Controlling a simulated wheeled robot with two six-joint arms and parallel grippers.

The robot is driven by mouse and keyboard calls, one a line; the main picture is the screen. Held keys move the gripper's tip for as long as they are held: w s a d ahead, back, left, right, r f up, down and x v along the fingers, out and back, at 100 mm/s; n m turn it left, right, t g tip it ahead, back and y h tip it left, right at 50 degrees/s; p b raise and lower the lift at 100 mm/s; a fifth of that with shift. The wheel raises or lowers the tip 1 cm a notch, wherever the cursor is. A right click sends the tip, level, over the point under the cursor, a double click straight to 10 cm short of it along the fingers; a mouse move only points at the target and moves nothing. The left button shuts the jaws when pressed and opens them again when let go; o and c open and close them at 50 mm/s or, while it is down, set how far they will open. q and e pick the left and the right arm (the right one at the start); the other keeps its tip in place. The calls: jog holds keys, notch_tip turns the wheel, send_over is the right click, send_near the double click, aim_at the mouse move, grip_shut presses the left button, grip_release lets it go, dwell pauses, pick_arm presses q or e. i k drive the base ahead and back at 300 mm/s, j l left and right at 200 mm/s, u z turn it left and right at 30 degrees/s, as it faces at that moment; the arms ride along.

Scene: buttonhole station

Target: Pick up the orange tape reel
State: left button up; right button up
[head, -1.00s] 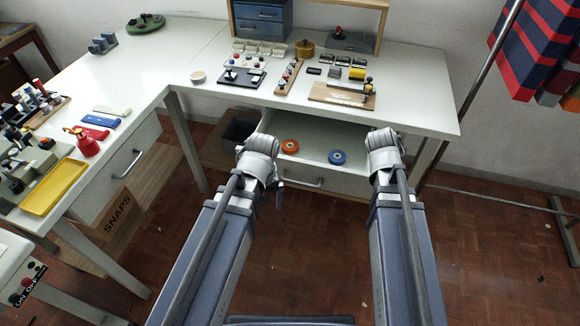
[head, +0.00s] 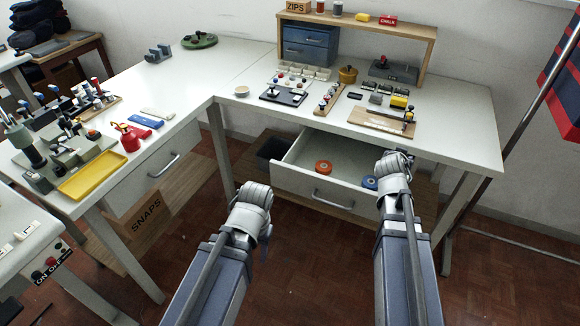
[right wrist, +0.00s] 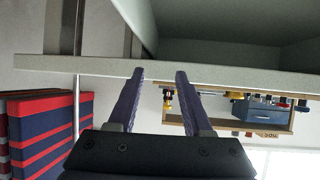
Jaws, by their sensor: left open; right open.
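The orange tape reel (head: 324,167) lies flat in the open drawer (head: 312,192) under the back table, in the head view. A blue reel (head: 370,182) lies to its right, partly covered by my right arm. My left gripper (head: 264,246) is in front of the drawer, lower left of the orange reel and apart from it. Its fingers are mostly hidden behind the wrist. My right gripper's fingers (right wrist: 160,76) are spread and empty in the right wrist view, below a pale panel edge. In the head view the right wrist covers its fingers. The reel is not seen in the right wrist view.
The back table (head: 470,150) carries trays, a wooden board (head: 380,122) and a blue drawer unit (head: 310,45) under a shelf. A yellow tray (head: 92,177) lies on the left table. A dark bin (head: 272,150) stands left of the drawer. The floor before the drawer is clear.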

aim_at(324, 168)
jog(key=l+u, duration=0.2)
jog(key=u, duration=0.25)
jog(key=l+u, duration=0.25)
jog(key=u, duration=0.2)
jog(key=l+u, duration=0.2)
jog(key=u, duration=0.2)
jog(key=k+l+u, duration=0.15)
jog(key=u, duration=0.3)
jog(key=k+l+u, duration=0.35)
jog(key=k+l, duration=0.2)
jog(key=l, duration=0.15)
jog(key=k+l+u, duration=0.35)
jog(key=k+l, duration=0.6)
jog(key=k, duration=0.15)
